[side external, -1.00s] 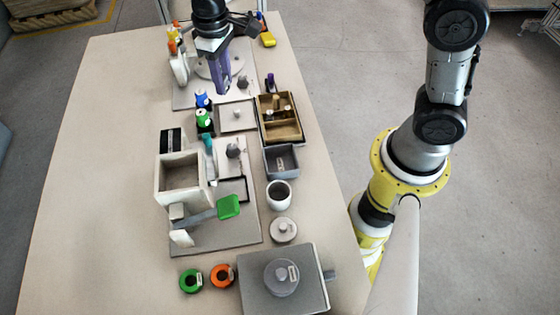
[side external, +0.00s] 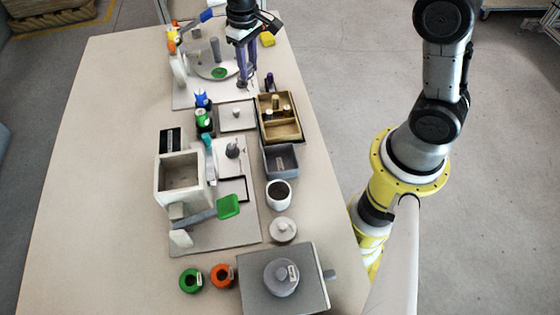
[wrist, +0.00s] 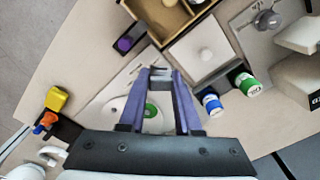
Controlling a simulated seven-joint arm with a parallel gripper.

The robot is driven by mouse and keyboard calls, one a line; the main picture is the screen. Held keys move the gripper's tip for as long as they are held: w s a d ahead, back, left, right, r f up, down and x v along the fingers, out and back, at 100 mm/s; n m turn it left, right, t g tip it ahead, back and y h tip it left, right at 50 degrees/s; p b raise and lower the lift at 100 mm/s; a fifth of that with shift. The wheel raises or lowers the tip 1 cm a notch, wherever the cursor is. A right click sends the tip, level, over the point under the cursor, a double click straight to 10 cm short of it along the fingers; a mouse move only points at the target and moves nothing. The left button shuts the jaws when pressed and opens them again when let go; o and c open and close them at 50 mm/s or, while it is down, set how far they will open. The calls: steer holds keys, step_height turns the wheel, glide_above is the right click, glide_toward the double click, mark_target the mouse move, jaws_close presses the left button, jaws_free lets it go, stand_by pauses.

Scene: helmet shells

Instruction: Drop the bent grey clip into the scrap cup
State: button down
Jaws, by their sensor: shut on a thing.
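My gripper (side external: 246,86), with two long purple fingers, is low over the near right corner of the far board. It also shows in the wrist view (wrist: 158,74), shut on a small grey piece (wrist: 160,80) between its fingertips. This appears to be the bent grey clip, but the fingers cover most of it and its bend cannot be made out. A white cup with a dark inside (side external: 279,194), probably the scrap cup, stands upright at the right side of the table, well apart from my gripper. It is not in the wrist view.
A wooden compartment box (side external: 296,130), a grey bin (side external: 280,172) and a pale square tray with a knobbed lid (side external: 250,122) lie between my gripper and the cup. Blue and green bottles (side external: 204,120) stand left of the tray. The table's left side is clear.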

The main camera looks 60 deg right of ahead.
steer(key=s+a+r, duration=0.3)
steer(key=s+a, duration=0.3)
steer(key=s, duration=0.3)
steer(key=s+a+r, duration=0.3)
steer(key=s+a, duration=0.3)
steer(key=s, duration=0.4)
step_height(320, 180, down, 6)
steer(key=shift+f, duration=0.2)
steer(key=shift+w+d, duration=0.1)
steer(key=c, duration=0.5)
jaws_free()
steer(key=shift+r, duration=0.1)
step_height(320, 180, up, 14)
steer(key=shift+f, duration=0.15)
